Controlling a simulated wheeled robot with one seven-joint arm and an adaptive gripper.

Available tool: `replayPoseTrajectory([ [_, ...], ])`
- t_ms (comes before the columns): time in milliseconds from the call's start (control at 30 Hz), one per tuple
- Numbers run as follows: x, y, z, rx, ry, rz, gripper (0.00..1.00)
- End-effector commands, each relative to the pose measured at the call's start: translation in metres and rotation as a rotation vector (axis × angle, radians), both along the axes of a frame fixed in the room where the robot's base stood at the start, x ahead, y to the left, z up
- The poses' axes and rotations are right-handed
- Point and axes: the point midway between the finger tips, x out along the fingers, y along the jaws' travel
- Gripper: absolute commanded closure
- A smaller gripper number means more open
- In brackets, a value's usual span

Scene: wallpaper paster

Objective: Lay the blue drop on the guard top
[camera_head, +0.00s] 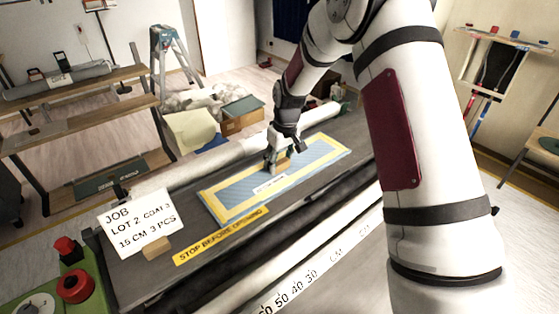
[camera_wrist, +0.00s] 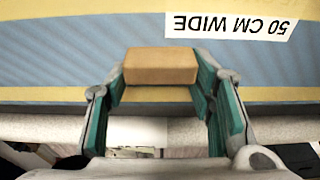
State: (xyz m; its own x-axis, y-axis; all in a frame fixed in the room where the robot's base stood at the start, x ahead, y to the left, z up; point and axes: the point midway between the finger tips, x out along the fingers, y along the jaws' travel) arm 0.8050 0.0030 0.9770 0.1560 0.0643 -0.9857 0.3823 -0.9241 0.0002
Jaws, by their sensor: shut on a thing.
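The blue drop (camera_head: 309,163), a striped blue panel with a yellow border, lies over the dark guard top (camera_head: 135,278) in the head view; I cannot tell whether it is sheet or marked area. It fills the upper wrist view (camera_wrist: 60,65), with a white "50 CM WIDE" label (camera_wrist: 230,24). My gripper (camera_head: 278,160) is at the panel's far long edge, its fingers on either side of a tan block (camera_wrist: 160,64). The block is over the panel's yellow edge. Whether it touches or is fixed to the panel is hidden.
A white roll (camera_head: 205,168) runs along the far side of the guard top. A yellow "STOP BEFORE OPENING" strip (camera_head: 222,236) lies in front of the panel. A job card (camera_head: 138,226), another tan block (camera_head: 156,249) and a red button (camera_head: 75,285) are at left.

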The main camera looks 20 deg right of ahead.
Motion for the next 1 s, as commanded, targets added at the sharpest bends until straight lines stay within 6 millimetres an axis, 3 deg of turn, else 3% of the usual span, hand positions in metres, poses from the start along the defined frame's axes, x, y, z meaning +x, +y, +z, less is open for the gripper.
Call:
replayPoseTrajectory([
  [67, 0.0, 0.0, -0.002, 0.0, 0.0, 0.0, 0.83],
  [100, 0.0, 0.0, -0.002, 0.0, 0.0, 0.0, 0.44],
  [167, 0.0, 0.0, -0.002, 0.0, 0.0, 0.0, 0.31],
  [567, 0.0, 0.0, 0.003, 0.0, -0.001, 0.0, 0.31],
  [767, -0.004, -0.002, 0.032, 0.0, -0.003, 0.0, 0.31],
  [1000, -0.011, -0.005, 0.081, 0.0, -0.004, 0.0, 0.31],
])
